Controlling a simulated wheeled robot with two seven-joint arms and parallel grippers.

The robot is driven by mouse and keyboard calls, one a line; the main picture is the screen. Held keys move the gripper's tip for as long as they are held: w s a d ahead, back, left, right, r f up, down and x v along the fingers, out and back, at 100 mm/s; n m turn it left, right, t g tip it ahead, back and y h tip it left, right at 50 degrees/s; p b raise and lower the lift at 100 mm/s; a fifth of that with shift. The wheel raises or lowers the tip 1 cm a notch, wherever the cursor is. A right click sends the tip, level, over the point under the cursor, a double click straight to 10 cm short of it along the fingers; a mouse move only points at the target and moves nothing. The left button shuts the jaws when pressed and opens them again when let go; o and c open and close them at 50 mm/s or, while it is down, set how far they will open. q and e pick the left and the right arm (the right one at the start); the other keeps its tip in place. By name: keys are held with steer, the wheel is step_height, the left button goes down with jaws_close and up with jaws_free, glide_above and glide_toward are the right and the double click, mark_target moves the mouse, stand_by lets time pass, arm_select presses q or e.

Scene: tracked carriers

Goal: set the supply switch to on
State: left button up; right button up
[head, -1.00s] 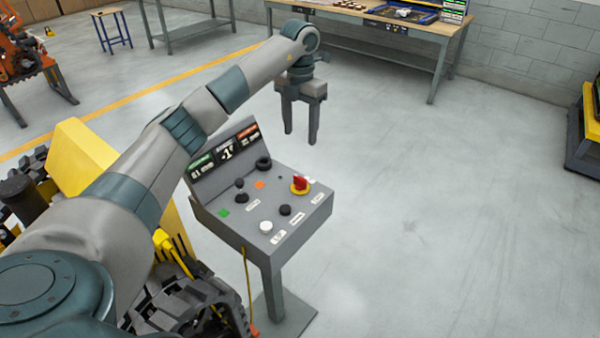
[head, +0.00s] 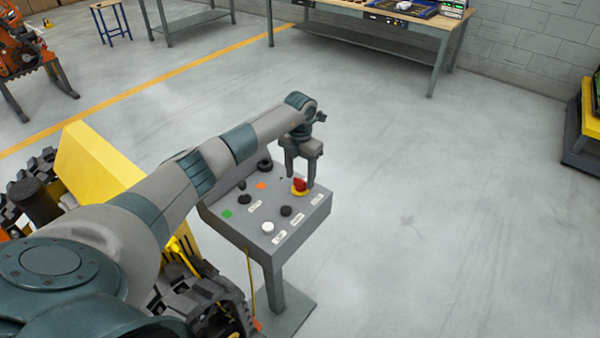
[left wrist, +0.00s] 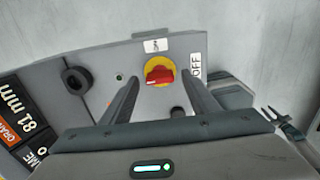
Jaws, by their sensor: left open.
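The supply switch is a red rotary handle on a yellow round base (head: 299,188), at the back right of the console's sloped top. In the left wrist view the red handle (left wrist: 159,74) lies roughly crosswise, about in line with the OFF label (left wrist: 195,66) on its right. Another small label (left wrist: 156,46) sits above it, too small to read surely. My left gripper (head: 301,178) is open and points down over the switch. In the left wrist view its fingers (left wrist: 160,88) stand on either side of the switch, apart from it. My right gripper is not in view.
The grey console (head: 270,240) also carries a white button (head: 267,227), black knobs (head: 286,211), and green and orange markers. A black ring-shaped control (left wrist: 76,79) shows left of the switch.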

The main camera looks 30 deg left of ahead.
arm_select(q)
steer(key=shift+f, duration=0.3)
steer(key=shift+c, duration=0.3)
steer(key=c, duration=1)
